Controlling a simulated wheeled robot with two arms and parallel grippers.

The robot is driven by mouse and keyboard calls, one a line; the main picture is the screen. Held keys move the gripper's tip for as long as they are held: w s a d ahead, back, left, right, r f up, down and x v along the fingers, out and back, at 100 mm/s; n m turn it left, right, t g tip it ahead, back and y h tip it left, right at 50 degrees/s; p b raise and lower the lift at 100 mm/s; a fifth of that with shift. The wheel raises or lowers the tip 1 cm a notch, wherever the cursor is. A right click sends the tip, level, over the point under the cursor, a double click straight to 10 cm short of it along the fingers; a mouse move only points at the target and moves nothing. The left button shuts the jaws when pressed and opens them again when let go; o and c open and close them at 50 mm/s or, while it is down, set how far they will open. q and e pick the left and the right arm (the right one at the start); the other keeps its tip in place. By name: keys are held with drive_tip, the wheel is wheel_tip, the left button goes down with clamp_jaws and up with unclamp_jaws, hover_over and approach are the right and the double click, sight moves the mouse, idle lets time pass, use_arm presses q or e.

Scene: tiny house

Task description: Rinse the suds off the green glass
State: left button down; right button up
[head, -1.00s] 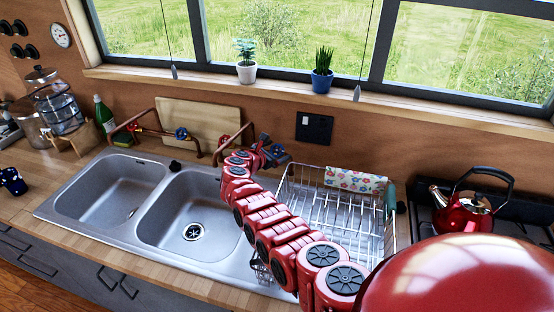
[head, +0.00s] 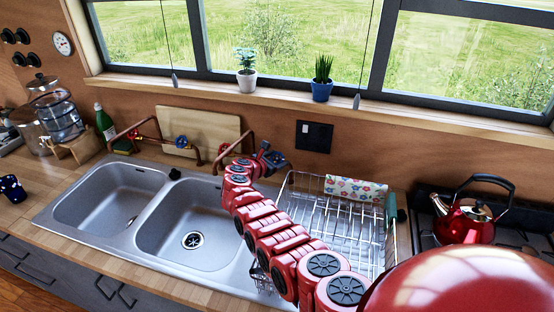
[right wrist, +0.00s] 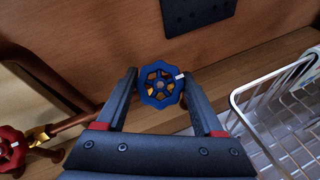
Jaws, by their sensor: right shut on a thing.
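No green glass shows in either view. My right gripper (head: 270,157) is at the right-hand copper tap (head: 232,152) behind the sink. In the right wrist view its two fingers (right wrist: 160,92) are on either side of a blue valve wheel (right wrist: 160,84), shut on it. A red valve wheel (right wrist: 10,148) is on the same pipework to the left. The double steel sink has a left basin (head: 95,200) and a right basin (head: 180,225); both look empty, and I see no running water. My left gripper is not in view.
A wire dish rack (head: 310,215) with a floral cloth (head: 355,189) stands right of the sink, close to my right arm. A red kettle (head: 467,220) is on the stove. A green bottle (head: 104,121) and a dark blue dotted item (head: 12,188) are at left.

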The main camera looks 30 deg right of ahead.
drive_tip(key=n+t+p, duration=0.1)
drive_tip(key=n+p, duration=0.1)
drive_tip(key=p, duration=0.1)
drive_tip(key=n+t+p, duration=0.1)
drive_tip(key=n+p, duration=0.1)
drive_tip(key=p, duration=0.1)
drive_tip(key=n+t+y+p, duration=0.1)
drive_tip(key=p, duration=0.3)
drive_tip(key=shift+r+n, duration=0.3)
drive_tip(key=shift+n, duration=0.1)
drive_tip(key=n, duration=0.1)
drive_tip(key=n+t+y+p, duration=0.1)
drive_tip(key=shift+s+f+n+y, duration=0.1)
drive_tip(key=shift+f+n+y, duration=0.15)
drive_tip(key=shift+n+y, duration=0.05)
drive_tip(key=shift+f+n+t+y+p, duration=0.1)
drive_tip(key=shift+n+t+y+p, duration=0.4)
drive_tip(key=shift+n, duration=0.4)
drive_tip(key=o, duration=1.4)
drive_tip(key=shift+a+p, duration=0.1)
drive_tip(key=shift+p, duration=0.2)
